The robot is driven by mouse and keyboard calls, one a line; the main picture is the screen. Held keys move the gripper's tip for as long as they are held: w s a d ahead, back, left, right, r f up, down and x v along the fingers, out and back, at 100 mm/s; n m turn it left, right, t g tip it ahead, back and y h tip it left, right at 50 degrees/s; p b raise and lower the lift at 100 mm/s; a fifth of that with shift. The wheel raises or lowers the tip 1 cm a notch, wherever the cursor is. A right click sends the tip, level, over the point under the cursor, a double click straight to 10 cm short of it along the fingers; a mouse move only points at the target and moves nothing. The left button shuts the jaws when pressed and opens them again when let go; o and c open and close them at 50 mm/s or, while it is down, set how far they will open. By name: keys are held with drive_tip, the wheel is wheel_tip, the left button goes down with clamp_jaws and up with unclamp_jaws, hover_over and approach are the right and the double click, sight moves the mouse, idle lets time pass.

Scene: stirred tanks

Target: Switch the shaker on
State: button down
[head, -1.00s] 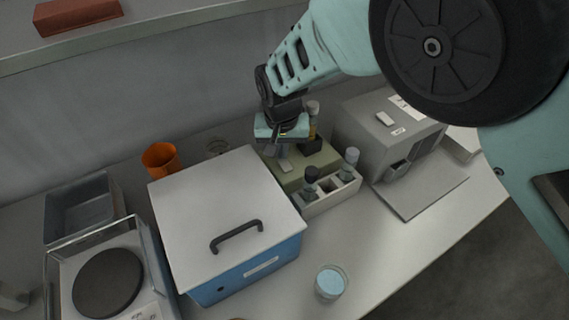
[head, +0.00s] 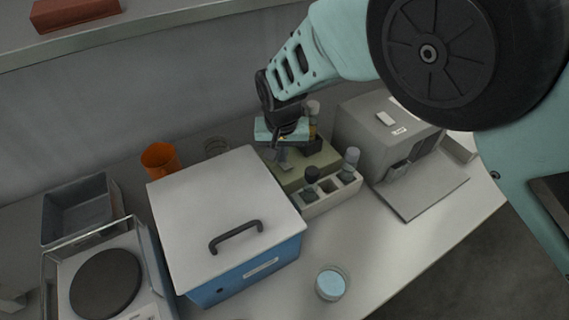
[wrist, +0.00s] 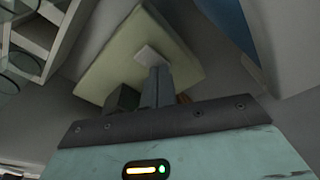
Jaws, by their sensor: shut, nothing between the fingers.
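A pale olive box (wrist: 112,62), which looks like the shaker, stands behind the white rack; it also shows in the head view (head: 318,162). A small white switch-like plate (wrist: 148,54) is on its top. A black block (head: 312,146) with a capped vial is at its back. My gripper (wrist: 155,70) is shut and empty, pointing down over the box, with its fingertips right at the white plate. I cannot tell whether they touch it. In the head view my gripper (head: 282,162) partly hides the plate.
A white rack (head: 325,198) with capped bottles stands in front of the box. A blue bath with a white lid (head: 215,205) is close on the left, a grey machine (head: 385,135) on the right. An orange cup (head: 160,159) and a beaker (head: 331,283) stand nearby.

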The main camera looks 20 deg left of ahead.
wheel_tip(320, 180, up, 7)
drive_tip(key=p, duration=0.4)
idle(0.4)
drive_tip(key=shift+d, duration=0.1)
